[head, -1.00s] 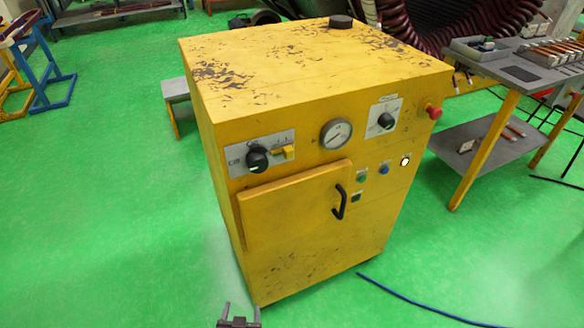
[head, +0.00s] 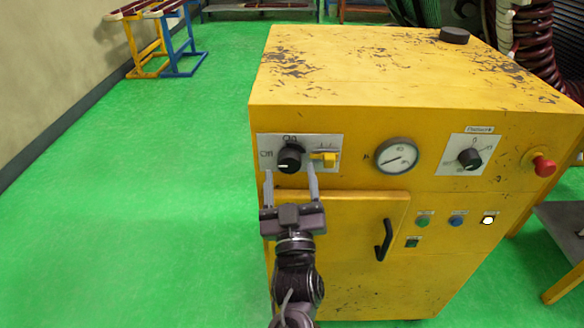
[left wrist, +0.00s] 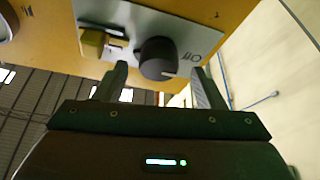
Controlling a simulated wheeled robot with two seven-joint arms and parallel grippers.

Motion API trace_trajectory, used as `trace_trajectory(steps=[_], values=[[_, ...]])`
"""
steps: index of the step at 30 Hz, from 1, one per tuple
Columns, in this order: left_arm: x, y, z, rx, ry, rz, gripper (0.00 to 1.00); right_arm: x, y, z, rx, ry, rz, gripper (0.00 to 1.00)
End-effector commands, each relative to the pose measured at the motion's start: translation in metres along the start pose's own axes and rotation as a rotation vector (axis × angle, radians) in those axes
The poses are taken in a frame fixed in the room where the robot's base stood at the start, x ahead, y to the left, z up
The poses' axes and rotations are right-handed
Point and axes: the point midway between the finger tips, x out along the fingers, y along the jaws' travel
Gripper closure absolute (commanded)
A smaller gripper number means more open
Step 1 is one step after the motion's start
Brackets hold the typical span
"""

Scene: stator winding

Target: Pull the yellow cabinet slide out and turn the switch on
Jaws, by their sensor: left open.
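The yellow cabinet (head: 370,270) stands upright in front of me. On its upper left front is a grey plate with a round black switch knob (head: 290,158), marked "Off" to the left and "On" above. Right of the knob is the small yellow slide (head: 328,159). My left gripper (head: 290,172) points up at the knob, open, with one fingertip on each side just below it. In the left wrist view the knob (left wrist: 158,58) appears between the fingers, and the slide (left wrist: 93,42) shows beside the left finger. I cannot tell whether the fingers touch the knob. My right gripper is not in view.
The cabinet door below has a black handle (head: 384,240). A gauge (head: 397,156), a second knob (head: 470,159), several small buttons and a red emergency button (head: 544,165) lie to the right. A grey table (head: 570,225) stands at right. The green floor at left is clear.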

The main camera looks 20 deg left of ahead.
Motion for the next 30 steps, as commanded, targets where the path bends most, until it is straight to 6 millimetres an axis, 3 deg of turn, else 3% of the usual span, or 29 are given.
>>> trace_trajectory(steps=[6,15,25,30], values=[[0.021,0.000,0.000,0.002,-0.001,0.001,0.37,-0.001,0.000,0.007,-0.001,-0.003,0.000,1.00],[0.022,0.000,0.001,0.001,-0.002,0.002,0.38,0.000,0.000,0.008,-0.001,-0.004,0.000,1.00],[0.022,0.000,0.001,0.001,-0.002,0.002,0.81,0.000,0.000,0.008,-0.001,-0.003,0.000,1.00],[0.022,0.000,0.001,0.009,-0.002,0.005,0.81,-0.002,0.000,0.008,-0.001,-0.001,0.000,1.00]])
